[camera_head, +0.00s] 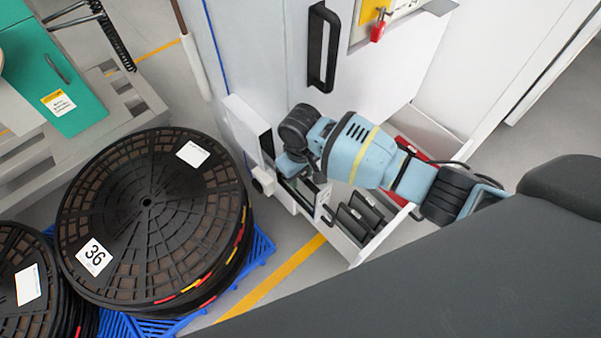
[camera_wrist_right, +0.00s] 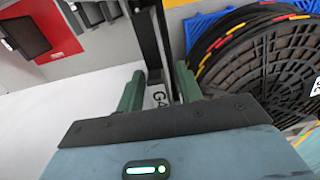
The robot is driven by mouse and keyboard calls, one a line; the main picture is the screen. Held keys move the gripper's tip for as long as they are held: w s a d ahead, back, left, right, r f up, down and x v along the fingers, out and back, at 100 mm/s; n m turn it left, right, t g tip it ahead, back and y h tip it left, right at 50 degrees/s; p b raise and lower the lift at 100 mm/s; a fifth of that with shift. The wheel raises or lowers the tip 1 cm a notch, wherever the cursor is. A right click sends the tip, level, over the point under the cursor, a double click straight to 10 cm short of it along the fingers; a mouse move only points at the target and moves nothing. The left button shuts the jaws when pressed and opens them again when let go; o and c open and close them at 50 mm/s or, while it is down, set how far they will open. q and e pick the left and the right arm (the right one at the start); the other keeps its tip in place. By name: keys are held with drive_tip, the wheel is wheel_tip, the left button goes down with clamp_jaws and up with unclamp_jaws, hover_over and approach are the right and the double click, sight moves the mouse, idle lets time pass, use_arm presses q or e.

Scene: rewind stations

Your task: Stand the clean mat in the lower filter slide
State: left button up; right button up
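A low white drawer-like slide (camera_head: 352,248) is pulled out from the base of the white cabinet (camera_head: 255,50). Several dark framed mats stand tilted in its near part; one dark mat (camera_head: 358,222) shows clearly. I cannot tell which mat is the clean one. My right gripper (camera_head: 290,168) is over the slide's left end, pointing down. My left gripper is not in view.
Large black reels (camera_head: 150,215) are stacked on a blue pallet (camera_head: 262,247) left of the slide. A red bin-like part (camera_head: 412,150) lies at the slide's right end. A black handle (camera_head: 323,47) juts from the cabinet. Grey floor with a yellow line (camera_head: 270,280) is free between.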

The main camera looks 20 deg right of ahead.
drive_tip(key=shift+r, duration=0.15)
wheel_tip(320, 180, up, 12)
drive_tip(key=p, duration=0.3)
drive_tip(key=shift+p, duration=0.3)
drive_tip(key=s+a+f+t+y, duration=0.2)
drive_tip(key=s+a+f, duration=0.1)
drive_tip(key=s+f, duration=0.4)
drive_tip(key=s+a+f+t+y, duration=0.1)
drive_tip(key=s+a+f+y, duration=0.3)
drive_tip(key=s, duration=0.6)
drive_tip(key=s+d+f+m+t+h, duration=0.1)
drive_tip(key=s+d, duration=0.4)
drive_tip(key=s, duration=0.7)
drive_tip(key=s+d+f+m+t+h, duration=0.1)
drive_tip(key=s+d, duration=0.5)
drive_tip(key=s, duration=0.7)
drive_tip(key=shift+f+t+h, duration=0.7)
drive_tip(key=shift+f+h, duration=0.05)
drive_tip(key=shift+h, duration=0.25)
